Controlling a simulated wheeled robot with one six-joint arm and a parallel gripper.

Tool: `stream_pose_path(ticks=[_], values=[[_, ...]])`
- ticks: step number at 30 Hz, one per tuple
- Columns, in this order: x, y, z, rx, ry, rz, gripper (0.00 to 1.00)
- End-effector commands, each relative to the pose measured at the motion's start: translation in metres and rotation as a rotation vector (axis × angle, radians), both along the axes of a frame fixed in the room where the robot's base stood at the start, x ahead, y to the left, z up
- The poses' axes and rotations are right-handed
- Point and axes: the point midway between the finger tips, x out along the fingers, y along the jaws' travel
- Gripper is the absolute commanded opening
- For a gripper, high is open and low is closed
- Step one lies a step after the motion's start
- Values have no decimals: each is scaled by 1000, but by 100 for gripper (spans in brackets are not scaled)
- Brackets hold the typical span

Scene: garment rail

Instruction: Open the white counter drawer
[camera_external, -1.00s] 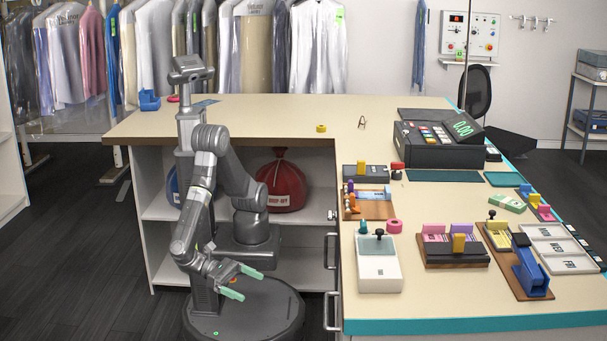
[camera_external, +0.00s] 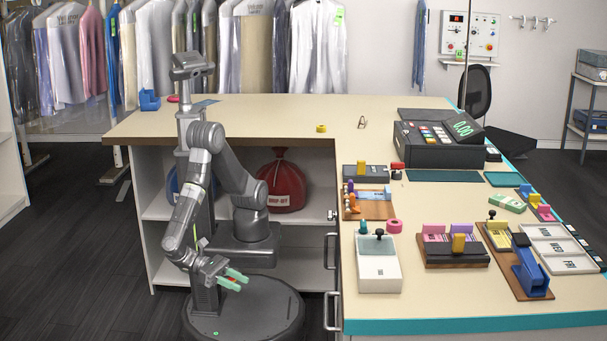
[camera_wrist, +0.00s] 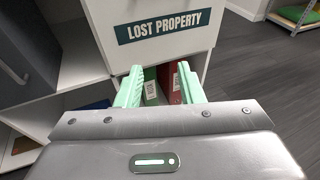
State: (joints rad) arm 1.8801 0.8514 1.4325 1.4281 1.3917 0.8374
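A white panel (camera_wrist: 185,50) with a "LOST PROPERTY" label (camera_wrist: 164,26) fills the upper middle of the wrist view. I cannot tell for sure that it is the drawer's front, and I see no handle on it. My gripper (camera_external: 238,279) is low in front of the counter's shelves in the external view. Its green fingers (camera_wrist: 160,88) stand apart with nothing held between them, pointing to just below the label. Beyond the fingers, dark red and pale labelled items (camera_wrist: 170,83) show in an opening.
The counter top (camera_external: 270,118) is above my gripper. A red sack (camera_external: 282,183) sits on the open shelf behind my arm. A metal handle (camera_wrist: 13,73) shows at the wrist view's left. Dark floor (camera_wrist: 260,75) is clear on the right.

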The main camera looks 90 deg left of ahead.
Motion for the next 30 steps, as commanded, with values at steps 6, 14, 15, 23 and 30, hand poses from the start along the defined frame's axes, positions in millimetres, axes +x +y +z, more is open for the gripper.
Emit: stream_pose_path(ticks=[6, 14, 15, 23, 30], values=[[33, 6, -44, -226, 342, 113, 34], [55, 20, -101, -679, 897, 473, 34], [57, 21, -107, -754, 974, 547, 34], [63, 21, -120, -1283, 1426, 1108, 34], [83, 9, -95, -1792, 1751, 1729, 34]])
